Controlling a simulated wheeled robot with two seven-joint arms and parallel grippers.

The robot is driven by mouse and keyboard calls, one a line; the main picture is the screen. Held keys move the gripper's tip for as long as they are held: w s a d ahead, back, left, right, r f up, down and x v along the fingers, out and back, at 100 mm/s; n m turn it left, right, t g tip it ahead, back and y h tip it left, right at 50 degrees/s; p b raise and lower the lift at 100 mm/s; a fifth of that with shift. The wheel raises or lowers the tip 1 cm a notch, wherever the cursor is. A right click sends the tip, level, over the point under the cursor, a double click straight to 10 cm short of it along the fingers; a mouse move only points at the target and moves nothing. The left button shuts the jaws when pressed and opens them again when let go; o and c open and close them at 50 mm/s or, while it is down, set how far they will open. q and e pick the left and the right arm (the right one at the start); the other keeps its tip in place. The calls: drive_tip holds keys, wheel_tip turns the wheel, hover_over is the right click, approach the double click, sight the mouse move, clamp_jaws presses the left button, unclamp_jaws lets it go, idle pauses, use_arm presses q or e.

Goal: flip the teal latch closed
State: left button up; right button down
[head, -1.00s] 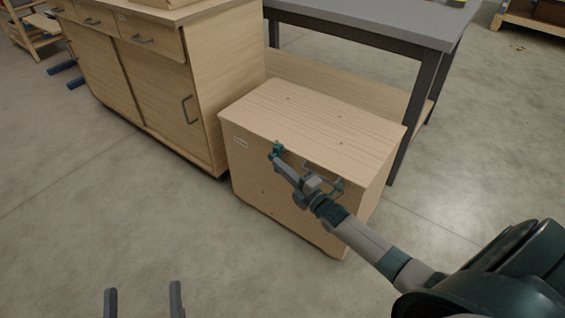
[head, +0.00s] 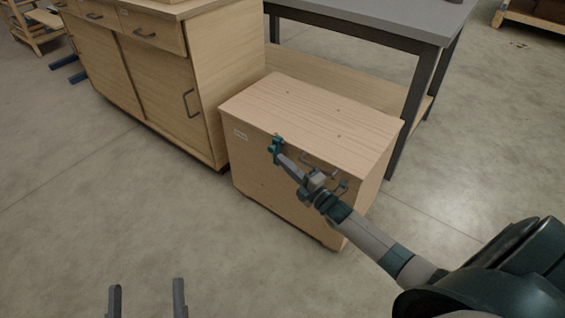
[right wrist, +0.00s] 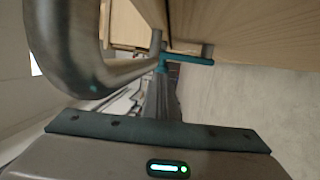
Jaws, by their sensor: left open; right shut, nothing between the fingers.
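The teal latch (head: 275,146) is on the upper front of the wooden box, near its left end, just below the lid edge. In the right wrist view the teal latch (right wrist: 190,60) is a bar lying across the wood beside the lid seam. My right gripper (head: 281,157) is shut with nothing in it, its tips at the latch's lower part. In the right wrist view its fingers (right wrist: 163,85) end at the bar's left end and seem to touch it. My left gripper (head: 146,299) is open and empty, low at the left, far from the box.
The wooden box (head: 265,180) has its lid down. A grey handle (head: 318,163) is on its front, and a curved metal bar (right wrist: 65,50) fills the wrist view's left. A cabinet (head: 150,85) stands left, a grey-topped table (head: 370,18) behind. The floor in front is clear.

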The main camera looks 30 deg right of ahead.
use_arm(q)
drive_tip(key=f+g, duration=0.1)
drive_tip(key=f+g+p, duration=0.1)
drive_tip(key=f, duration=0.1)
drive_tip(key=w+f+g+y, duration=0.1)
drive_tip(key=f, duration=0.1)
drive_tip(key=shift+a, duration=0.15)
use_arm(e)
drive_tip(key=v, duration=1.1)
drive_tip(key=shift+f, duration=0.2)
drive_tip(key=shift+s+d, duration=0.1)
